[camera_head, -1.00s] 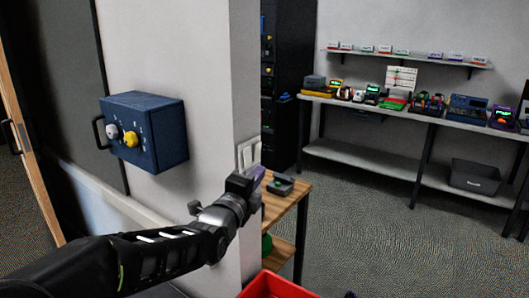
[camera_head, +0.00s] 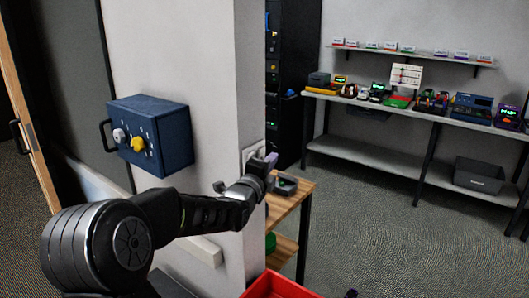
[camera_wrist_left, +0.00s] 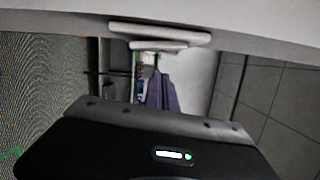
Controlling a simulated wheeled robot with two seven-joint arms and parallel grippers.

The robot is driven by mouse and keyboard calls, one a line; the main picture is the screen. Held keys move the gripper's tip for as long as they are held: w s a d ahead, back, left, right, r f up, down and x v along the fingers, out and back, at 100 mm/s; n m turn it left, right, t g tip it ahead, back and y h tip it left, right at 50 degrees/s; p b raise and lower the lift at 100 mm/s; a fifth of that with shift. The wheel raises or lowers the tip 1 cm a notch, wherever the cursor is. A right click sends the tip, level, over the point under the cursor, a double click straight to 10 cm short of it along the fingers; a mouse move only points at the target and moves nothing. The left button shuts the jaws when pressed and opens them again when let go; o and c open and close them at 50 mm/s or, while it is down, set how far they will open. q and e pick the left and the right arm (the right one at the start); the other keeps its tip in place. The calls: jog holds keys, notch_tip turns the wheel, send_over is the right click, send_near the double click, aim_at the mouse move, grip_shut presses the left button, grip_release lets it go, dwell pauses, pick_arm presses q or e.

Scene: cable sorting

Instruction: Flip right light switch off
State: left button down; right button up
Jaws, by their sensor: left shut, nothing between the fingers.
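The white light switch plate (camera_head: 249,153) is on the narrow wall face at the corner, right of the blue box. My left gripper (camera_head: 271,160) is in front of it and partly covers its right part. The gripper is shut and empty, its purple fingertips just right of the plate. In the left wrist view the plate (camera_wrist_left: 160,32) shows edge-on at the top, with a pale raised rocker below it. The purple fingers (camera_wrist_left: 160,92) are close to the rocker; I cannot tell whether they touch. Which way the right switch is tipped cannot be told.
A blue box (camera_head: 150,135) with white and yellow knobs juts from the wall at left. A small wooden table (camera_head: 285,208) with a grey tray (camera_head: 288,185) stands beyond the gripper. A red bin (camera_head: 280,286) is at the bottom. The floor at right is clear.

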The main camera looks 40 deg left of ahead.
pick_arm(q)
jog(key=shift+s+a+r+p, duration=0.1)
jog(key=shift+a+p, duration=0.05)
jog(key=shift+a, duration=0.4)
jog(key=shift+a+r+p, duration=0.1)
jog(key=shift+a+p, duration=0.05)
jog(key=shift+a, duration=0.4)
jog(key=shift+a+b, duration=0.25)
jog(key=shift+b, duration=0.5)
